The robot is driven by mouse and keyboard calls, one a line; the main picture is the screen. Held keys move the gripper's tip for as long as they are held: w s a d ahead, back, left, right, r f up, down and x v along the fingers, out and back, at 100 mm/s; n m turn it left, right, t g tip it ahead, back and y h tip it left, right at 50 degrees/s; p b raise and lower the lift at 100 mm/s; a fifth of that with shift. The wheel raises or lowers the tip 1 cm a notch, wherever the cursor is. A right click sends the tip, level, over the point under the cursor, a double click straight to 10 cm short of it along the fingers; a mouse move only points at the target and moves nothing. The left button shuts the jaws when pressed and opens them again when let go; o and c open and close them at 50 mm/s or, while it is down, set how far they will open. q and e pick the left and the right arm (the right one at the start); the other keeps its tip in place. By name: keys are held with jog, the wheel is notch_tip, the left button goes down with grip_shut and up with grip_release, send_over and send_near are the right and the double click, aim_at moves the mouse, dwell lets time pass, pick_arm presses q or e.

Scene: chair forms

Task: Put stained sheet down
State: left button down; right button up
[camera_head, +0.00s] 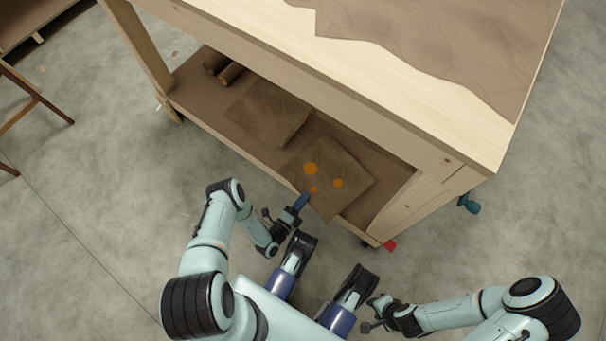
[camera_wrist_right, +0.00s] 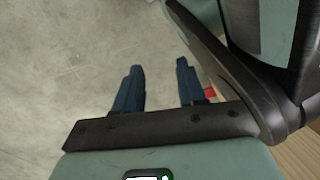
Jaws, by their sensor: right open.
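The stained sheet (camera_head: 345,196) is a flat brown square with several orange spots. In the head view it is at the right part of the table's lower shelf (camera_head: 222,125), its near corner jutting past the shelf's front edge. I cannot tell whether it rests fully on the shelf. My left gripper (camera_head: 304,199) is at the sheet's left edge, its blue fingers appearing closed on it. The contact is small in view. My right gripper (camera_head: 368,326) is low in front of my body. In the right wrist view its two blue fingers (camera_wrist_right: 158,88) are apart and empty.
A second brown sheet (camera_head: 267,115) lies on the shelf left of the stained one, with brown rolls (camera_head: 224,68) at the far left. The wooden table (camera_head: 440,70) overhangs the shelf. A wooden stool (camera_head: 30,105) stands at left. Bare floor (camera_head: 100,220) lies at left.

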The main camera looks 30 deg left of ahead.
pick_arm(q)
notch_tip(320, 180, down, 3)
jog(key=shift+f+b, duration=0.2)
jog(key=shift+b, duration=0.5)
pick_arm(e)
jog(key=s, duration=0.1)
jog(key=s+f, duration=0.1)
jog(key=s+g, duration=0.1)
jog(key=shift+s+d+f, duration=0.2)
jog(key=shift+s+f, duration=0.05)
jog(key=shift+f, duration=0.1)
pick_arm(q)
jog(key=c, duration=1.8)
grip_release()
jog(key=shift+f, duration=0.15)
jog(key=o, duration=0.4)
pick_arm(e)
jog(key=shift+w, duration=0.1)
pick_arm(q)
jog(key=shift+o, duration=0.2)
